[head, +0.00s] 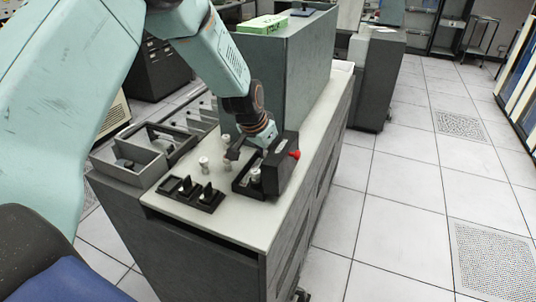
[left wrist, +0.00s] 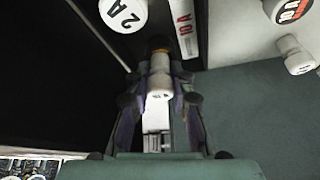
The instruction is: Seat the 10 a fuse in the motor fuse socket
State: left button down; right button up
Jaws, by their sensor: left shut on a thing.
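My left gripper (head: 258,164) reaches down from the upper left, over the black socket block (head: 242,187) beside the red-levered switch box. It is shut on a white cylindrical fuse (left wrist: 159,78), which also shows as a pale cap in the head view (head: 255,175). The fuse's far end is dark and partly hidden, so I cannot tell how deep it sits in a socket. The small print on it is unreadable. A white strip (left wrist: 185,28) reading 10 A lies just past the fingertips. My right gripper is not in view.
The black switch box (head: 283,163) with a red knob (head: 295,154) stands close to the gripper. A white fuse (head: 203,163) stands on the cabinet top. A black holder (head: 190,195) is at the front. A 2 A fuse (left wrist: 122,14) shows in the wrist view. Grey bins (head: 130,160) lie left.

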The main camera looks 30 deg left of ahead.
pick_arm(q)
jog(key=shift+s+d+f, duration=0.1)
jog(key=shift+s+f, duration=0.4)
jog(key=shift+f, duration=0.15)
jog(key=c, duration=1.4)
grip_release()
jog(key=o, duration=0.3)
jog(key=shift+w+f+g, duration=0.3)
jog(key=shift+w, duration=0.1)
jog(key=shift+s+r, duration=0.15)
jog(key=shift+s, duration=0.05)
